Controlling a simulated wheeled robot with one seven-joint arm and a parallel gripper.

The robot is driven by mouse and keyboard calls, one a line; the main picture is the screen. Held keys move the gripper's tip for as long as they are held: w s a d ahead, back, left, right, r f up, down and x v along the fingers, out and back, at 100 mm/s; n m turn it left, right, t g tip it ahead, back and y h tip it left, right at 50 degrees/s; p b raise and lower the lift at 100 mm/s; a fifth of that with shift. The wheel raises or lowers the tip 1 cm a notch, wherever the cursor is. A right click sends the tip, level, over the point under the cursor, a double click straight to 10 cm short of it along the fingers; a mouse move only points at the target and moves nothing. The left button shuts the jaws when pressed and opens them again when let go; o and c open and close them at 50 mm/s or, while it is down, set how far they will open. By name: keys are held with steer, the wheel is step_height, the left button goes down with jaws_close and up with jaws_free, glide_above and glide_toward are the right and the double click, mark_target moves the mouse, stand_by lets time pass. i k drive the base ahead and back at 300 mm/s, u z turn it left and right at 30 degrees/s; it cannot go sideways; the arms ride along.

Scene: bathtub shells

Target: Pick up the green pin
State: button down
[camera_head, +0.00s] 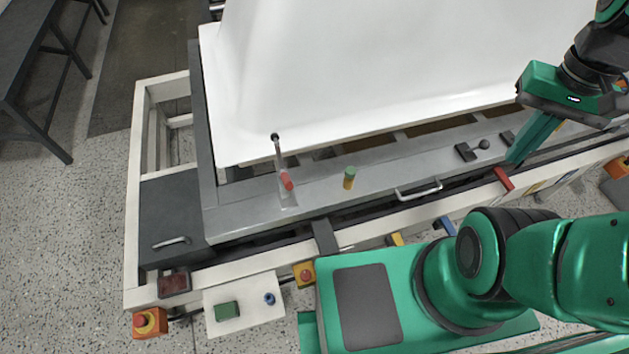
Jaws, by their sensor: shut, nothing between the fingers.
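The green pin (349,177) is a small upright cylinder with a green top and an orange-yellow lower part. It stands on the grey ledge in front of the white tub shell. My gripper (515,161) is at the right, well apart from the pin, over the same ledge. Its green fingers point down and to the left, shut and empty. Nothing hides the pin.
The white tub shell (390,55) rises behind the ledge. A lever with a red grip (286,181) stands left of the pin. A metal handle (418,190) lies to its right, and a black knob clamp (473,150) sits nearer my gripper.

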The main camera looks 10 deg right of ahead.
mark_target(351, 171)
steer(key=u, duration=1.85)
steer(key=k, duration=2.25)
steer(key=z, duration=0.75)
steer(key=i, duration=1.7)
steer(key=z, duration=0.05)
